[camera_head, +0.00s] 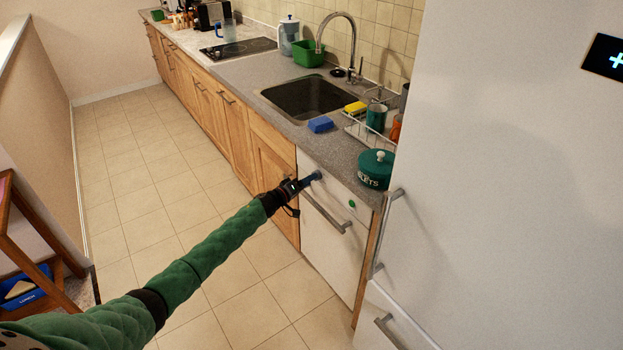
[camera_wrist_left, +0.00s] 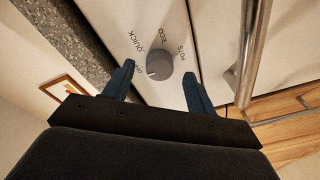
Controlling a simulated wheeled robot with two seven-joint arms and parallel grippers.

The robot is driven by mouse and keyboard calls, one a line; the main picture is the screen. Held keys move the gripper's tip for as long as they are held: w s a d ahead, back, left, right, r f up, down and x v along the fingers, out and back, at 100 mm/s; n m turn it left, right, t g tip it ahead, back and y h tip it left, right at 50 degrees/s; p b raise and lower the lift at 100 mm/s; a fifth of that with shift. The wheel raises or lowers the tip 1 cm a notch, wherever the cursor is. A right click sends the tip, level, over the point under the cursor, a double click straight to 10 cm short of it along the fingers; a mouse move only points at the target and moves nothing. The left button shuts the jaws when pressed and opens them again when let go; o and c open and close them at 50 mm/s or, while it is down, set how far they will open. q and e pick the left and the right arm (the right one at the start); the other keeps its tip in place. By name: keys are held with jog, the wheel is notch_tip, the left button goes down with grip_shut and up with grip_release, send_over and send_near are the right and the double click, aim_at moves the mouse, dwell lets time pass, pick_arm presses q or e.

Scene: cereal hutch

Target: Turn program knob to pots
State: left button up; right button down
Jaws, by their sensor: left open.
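The grey program knob (camera_wrist_left: 159,62) is on the white front panel of the dishwasher (camera_head: 325,240), below the counter. In the left wrist view, labels around it read QUICK, ECO and POTS, and a partly hidden one looks like OFF. A small white mark on the knob points to the lower left, toward the partly hidden label, away from POTS. My left gripper (camera_head: 312,178) is at the panel's upper left in the head view. In the wrist view its blue fingers (camera_wrist_left: 159,70) are open, one on each side of the knob; contact cannot be told. My right gripper is not in view.
A metal handle (camera_head: 327,213) runs across the dishwasher front, and a green button (camera_head: 351,204) is at the panel's right. A green pot (camera_head: 375,169) and a blue sponge (camera_head: 320,125) are on the counter above. The white fridge (camera_head: 500,180) stands at right.

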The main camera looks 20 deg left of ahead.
pick_arm(q)
jog(key=shift+x, duration=1.1)
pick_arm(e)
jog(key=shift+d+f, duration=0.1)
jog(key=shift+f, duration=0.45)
pick_arm(q)
jog(key=c, duration=1)
